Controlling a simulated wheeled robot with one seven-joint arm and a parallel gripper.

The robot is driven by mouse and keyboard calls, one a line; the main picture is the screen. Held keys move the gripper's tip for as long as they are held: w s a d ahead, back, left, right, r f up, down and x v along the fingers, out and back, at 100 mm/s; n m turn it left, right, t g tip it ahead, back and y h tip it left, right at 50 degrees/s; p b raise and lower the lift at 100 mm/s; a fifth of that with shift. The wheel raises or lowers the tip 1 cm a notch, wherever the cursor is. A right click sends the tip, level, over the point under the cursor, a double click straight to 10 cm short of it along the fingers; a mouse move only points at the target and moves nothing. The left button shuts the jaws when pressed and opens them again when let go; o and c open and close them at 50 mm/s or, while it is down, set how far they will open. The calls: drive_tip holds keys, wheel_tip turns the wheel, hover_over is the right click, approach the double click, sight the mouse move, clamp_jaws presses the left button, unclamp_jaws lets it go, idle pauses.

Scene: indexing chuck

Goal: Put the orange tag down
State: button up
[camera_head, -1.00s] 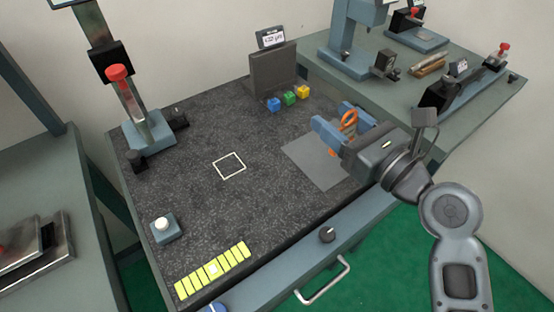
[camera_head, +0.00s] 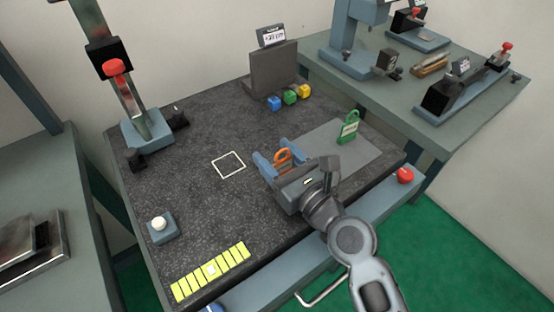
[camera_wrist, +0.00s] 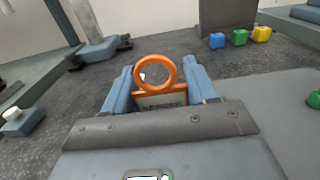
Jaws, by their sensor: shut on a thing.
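The orange tag (camera_head: 283,156) is between the blue fingers of my gripper (camera_head: 278,160), left of the grey mat (camera_head: 372,157) in the head view. In the wrist view the orange tag (camera_wrist: 155,73) stands upright, its ring above a lettered plate, between the fingers of my gripper (camera_wrist: 158,85). My gripper is shut on it. Whether the tag's bottom touches the table is hidden. A green tag (camera_head: 348,128) stands upright on the mat.
A white square outline (camera_head: 228,165) lies bare on the dark table. Blue, green and yellow cubes (camera_head: 290,97) sit by a grey upright block (camera_head: 272,70). A clamp with a red knob (camera_head: 113,67) stands at the back left. A white button (camera_head: 159,224) and yellow strip (camera_head: 211,270) are front left.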

drive_tip(key=shift+f, duration=0.15)
drive_tip(key=o, duration=1)
